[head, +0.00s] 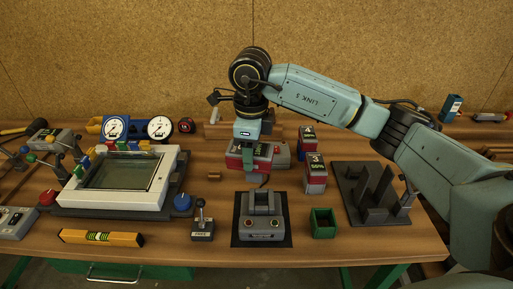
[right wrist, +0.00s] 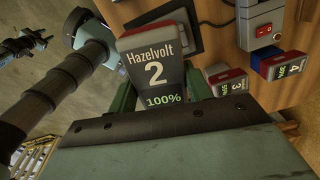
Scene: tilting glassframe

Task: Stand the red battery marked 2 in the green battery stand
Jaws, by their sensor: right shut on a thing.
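The red battery marked 2 (right wrist: 155,72) shows large in the right wrist view, its label reading Hazelvolt 2, 100%. My right gripper (right wrist: 157,95) is shut on it, with a finger on each side. In the head view my right gripper (head: 248,148) hangs over the middle of the bench, behind the grey dock; the battery there is hard to separate from the red and grey things around it. The green battery stand (head: 323,224) is a small open-topped box at the front, right of the dock. It stands apart from the gripper. My left gripper is not in view.
The grey dock (head: 262,230) sits on a black mat. Batteries marked 3 (head: 315,176) and 4 (head: 306,146) stand behind the green stand. A dark bracketed rack (head: 372,200) is to its right. A small lever box (head: 203,228) and a white-framed screen (head: 125,180) are left.

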